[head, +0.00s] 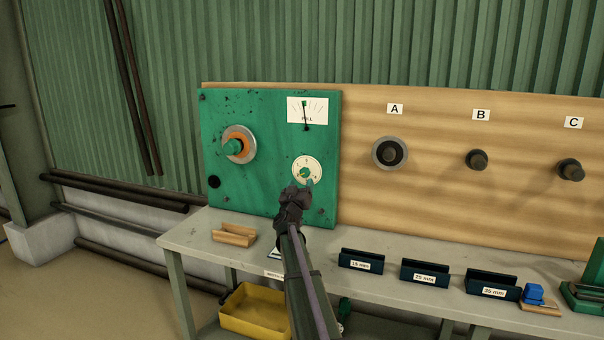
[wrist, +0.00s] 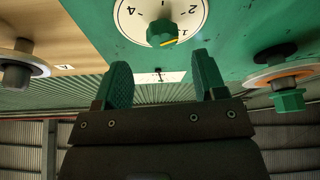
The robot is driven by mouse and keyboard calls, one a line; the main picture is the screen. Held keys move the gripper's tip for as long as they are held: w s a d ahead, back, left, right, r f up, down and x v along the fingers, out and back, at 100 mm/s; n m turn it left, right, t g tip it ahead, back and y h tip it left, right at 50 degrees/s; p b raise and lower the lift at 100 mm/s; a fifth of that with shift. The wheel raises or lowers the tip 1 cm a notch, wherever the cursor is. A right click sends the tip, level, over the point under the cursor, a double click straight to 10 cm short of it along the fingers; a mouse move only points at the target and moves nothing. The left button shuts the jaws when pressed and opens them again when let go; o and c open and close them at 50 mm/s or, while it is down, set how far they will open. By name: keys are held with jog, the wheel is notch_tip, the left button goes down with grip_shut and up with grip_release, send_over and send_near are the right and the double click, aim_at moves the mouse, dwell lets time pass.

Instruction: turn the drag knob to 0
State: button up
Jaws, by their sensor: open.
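The drag knob (head: 305,174) is a small green knob on a round white dial at the lower right of the green panel (head: 265,190). In the wrist view the knob (wrist: 161,33) sits at the top centre, with the dial upside down. Its yellow mark points to the lower right, near what looks like the 1; 2 and 4 also show. My gripper (head: 299,186) is just in front of the dial's lower edge. In the wrist view its two green-padded fingers (wrist: 163,78) are apart with nothing between them, and the knob lies beyond their tips.
An orange-ringed spindle with a green hub (head: 236,147) is left of the dial, and a pull gauge (head: 308,110) above it. Pegs A (head: 389,153), B (head: 477,160) and C (head: 570,170) stick out to the right. The bench (head: 200,237) holds labelled holders (head: 361,261).

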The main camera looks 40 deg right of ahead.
aim_at(304, 174)
jog(key=p+x, duration=0.1)
jog(key=x, duration=0.4)
jog(key=shift+w+d+r, duration=0.2)
jog(key=shift+w, duration=0.1)
jog(key=c, duration=0.9)
jog(key=shift+a, duration=0.1)
jog(key=shift+c, duration=0.2)
